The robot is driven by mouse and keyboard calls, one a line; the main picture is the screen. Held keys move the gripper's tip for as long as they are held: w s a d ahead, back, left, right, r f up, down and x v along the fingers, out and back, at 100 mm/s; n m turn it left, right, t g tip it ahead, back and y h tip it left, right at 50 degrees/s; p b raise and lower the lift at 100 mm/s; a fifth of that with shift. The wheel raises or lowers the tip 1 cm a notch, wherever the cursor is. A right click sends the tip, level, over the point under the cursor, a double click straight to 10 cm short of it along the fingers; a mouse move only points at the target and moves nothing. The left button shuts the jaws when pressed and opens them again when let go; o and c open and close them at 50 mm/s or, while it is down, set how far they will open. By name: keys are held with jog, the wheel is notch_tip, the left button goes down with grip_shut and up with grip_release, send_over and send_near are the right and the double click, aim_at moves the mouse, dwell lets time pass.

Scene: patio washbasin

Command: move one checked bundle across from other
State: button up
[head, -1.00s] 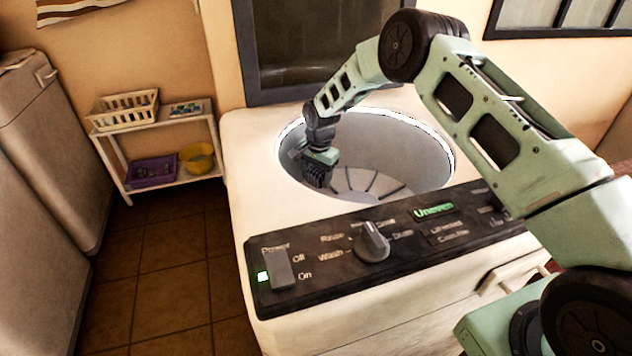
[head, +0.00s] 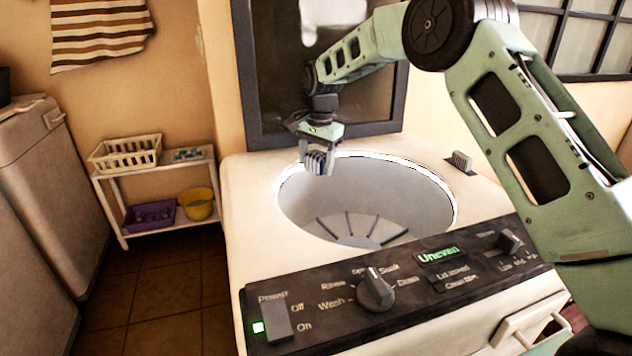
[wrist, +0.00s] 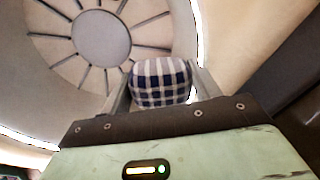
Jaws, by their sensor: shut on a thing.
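My gripper (head: 318,160) is shut on a blue-and-white checked bundle (wrist: 160,82). In the head view the bundle hangs below the gripper, above the left back rim of the round tub (head: 300,205). In the wrist view it sits between the two fingers, with the ribbed disc of the tub floor (wrist: 100,38) beyond it. No second bundle shows in either view; the near part of the tub floor is hidden by the front rim in the head view.
The washer's control panel (head: 400,285) runs along the front, with a knob (head: 375,290) and a green display reading "Uneven" (head: 438,255). A dark-framed window (head: 265,110) stands behind. A shelf with baskets (head: 127,154) is at the left.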

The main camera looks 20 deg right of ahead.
aim_at(318, 152)
notch_tip(318, 152, up, 6)
jog(key=shift+f, duration=0.15)
jog(key=shift+s+d+r+m+p, duration=0.1)
jog(key=shift+d+r+m+p, duration=0.35)
jog(key=shift+p, duration=0.4)
jog(key=s+d+r+m+h+p, duration=0.1)
jog(key=s+d+m+p, duration=0.5)
jog(key=d+m+p, duration=0.5)
jog(key=s+d+r+m+h+p, duration=0.1)
jog(key=s+d+m+p, duration=0.5)
jog(key=d+m+p, duration=0.45)
jog(key=shift+g, duration=0.3)
jog(key=f+b, duration=2.3)
jog(key=f, duration=0.7)
jog(key=shift+w, duration=0.2)
jog(key=o, duration=1.2)
notch_tip(318, 152, up, 17)
jog(key=a, duration=0.1)
jog(key=shift+s+a+r, duration=0.15)
jog(key=shift+s+a, duration=0.05)
jog(key=shift+a, duration=0.15)
